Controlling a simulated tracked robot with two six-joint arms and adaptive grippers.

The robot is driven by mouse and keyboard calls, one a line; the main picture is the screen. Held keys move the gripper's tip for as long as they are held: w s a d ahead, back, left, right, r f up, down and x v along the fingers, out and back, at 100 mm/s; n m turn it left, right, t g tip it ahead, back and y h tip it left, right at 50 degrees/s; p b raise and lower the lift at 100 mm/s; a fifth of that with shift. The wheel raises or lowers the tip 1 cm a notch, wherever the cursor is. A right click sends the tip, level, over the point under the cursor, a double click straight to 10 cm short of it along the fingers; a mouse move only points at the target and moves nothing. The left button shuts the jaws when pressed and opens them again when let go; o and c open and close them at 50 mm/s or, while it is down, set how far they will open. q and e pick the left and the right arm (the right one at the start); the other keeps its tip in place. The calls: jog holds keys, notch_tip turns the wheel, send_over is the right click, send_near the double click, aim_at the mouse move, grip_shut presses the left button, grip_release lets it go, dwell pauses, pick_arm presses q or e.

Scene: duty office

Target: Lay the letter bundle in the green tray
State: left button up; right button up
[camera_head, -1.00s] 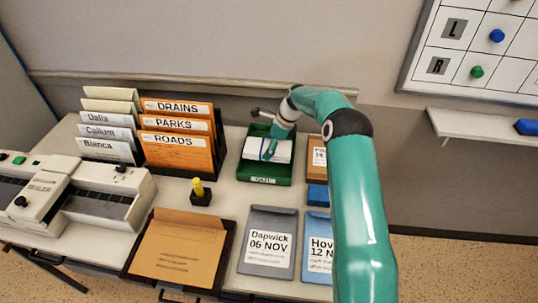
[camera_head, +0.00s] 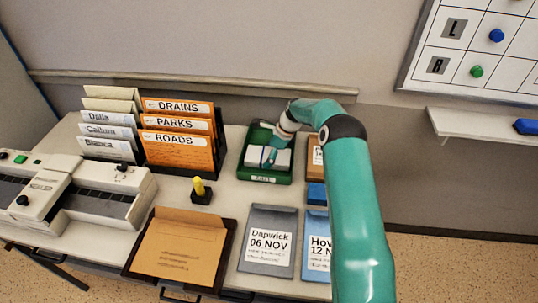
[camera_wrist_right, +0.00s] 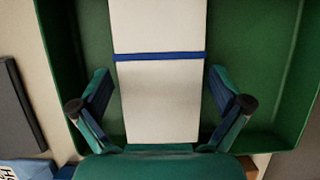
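The letter bundle (camera_wrist_right: 158,95) is a white block with a blue band around it. In the head view the bundle (camera_head: 283,159) is inside the green tray (camera_head: 263,179), low between its walls. The tray (camera_wrist_right: 265,75) fills most of the right wrist view. In the head view my right gripper (camera_head: 269,155) reaches down into the tray. Whether the bundle touches the tray floor is hard to tell. My left gripper is not in view.
Orange and white files (camera_head: 178,140) stand in a rack left of the tray. A yellow-topped stamp (camera_head: 200,191), a brown folder (camera_head: 180,247) and grey and blue envelopes (camera_head: 268,240) lie in front. A small blue block (camera_head: 317,194) is close to the tray's right front.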

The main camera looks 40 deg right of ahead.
jog(key=b+v, duration=0.1)
jog(key=v, duration=1.1)
jog(key=shift+r, duration=0.1)
